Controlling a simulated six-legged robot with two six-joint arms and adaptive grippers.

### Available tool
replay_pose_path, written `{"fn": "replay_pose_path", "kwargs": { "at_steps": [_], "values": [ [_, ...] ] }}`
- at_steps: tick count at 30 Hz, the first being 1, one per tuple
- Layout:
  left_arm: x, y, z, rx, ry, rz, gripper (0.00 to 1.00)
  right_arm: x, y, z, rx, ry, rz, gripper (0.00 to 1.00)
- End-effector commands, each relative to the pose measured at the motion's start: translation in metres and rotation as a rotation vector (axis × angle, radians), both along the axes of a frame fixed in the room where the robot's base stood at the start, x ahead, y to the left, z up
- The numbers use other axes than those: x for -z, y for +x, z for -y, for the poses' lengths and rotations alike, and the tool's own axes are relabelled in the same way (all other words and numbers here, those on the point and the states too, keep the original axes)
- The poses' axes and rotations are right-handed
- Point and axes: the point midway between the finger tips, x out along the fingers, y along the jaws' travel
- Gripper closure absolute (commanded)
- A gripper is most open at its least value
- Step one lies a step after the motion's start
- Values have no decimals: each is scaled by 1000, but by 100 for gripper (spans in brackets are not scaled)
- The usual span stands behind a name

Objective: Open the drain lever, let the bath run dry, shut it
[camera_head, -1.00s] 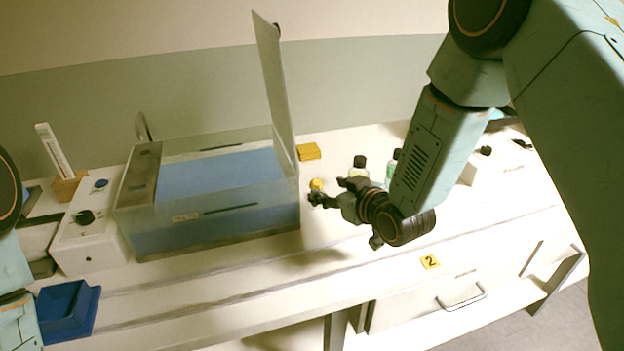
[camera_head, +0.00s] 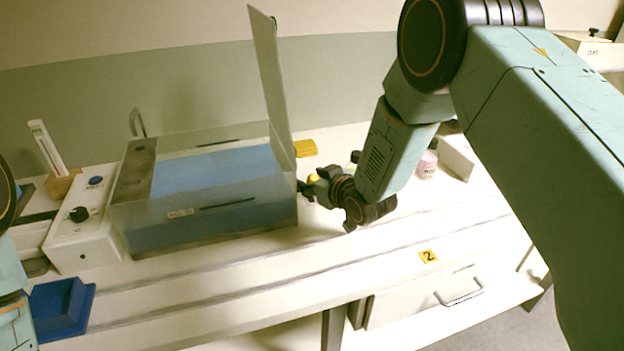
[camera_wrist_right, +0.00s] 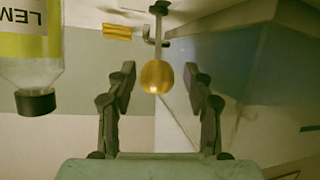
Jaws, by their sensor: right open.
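The bath (camera_head: 214,240) is a clear-walled tank holding blue water (camera_head: 220,171), with its lid (camera_head: 270,75) standing open. A brass-yellow ball knob (camera_wrist_right: 156,77) on a thin rod, apparently the drain lever, shows in the right wrist view beside the bath wall. In the head view the small yellow knob (camera_head: 313,178) is partly covered by my gripper. My right gripper (camera_head: 303,187) is open at the bath's right end. In the wrist view its fingers (camera_wrist_right: 160,88) stand either side of the knob, with gaps; depth is hard to tell. My left gripper is out of view.
A bottle with a yellow label (camera_wrist_right: 30,50) is close beside the gripper in the wrist view. A yellow block (camera_head: 305,148) lies behind it. A pink-labelled jar (camera_head: 428,165) stands right. A control box (camera_head: 82,225) and blue tray (camera_head: 62,308) are left. The front bench strip is clear.

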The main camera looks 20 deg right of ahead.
Motion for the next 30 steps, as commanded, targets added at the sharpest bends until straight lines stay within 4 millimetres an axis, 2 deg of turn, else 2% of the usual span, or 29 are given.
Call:
{"fn": "replay_pose_path", "kwargs": {
  "at_steps": [2, 20, 30],
  "values": [
    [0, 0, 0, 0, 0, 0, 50, 0, 0, 0, 0, 0, 0, 49],
    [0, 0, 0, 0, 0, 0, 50, 0, 0, 0, -1, 0, 1, 100],
    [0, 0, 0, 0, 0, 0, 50, -1, 0, 0, 0, 1, 2, 100]
  ]
}}
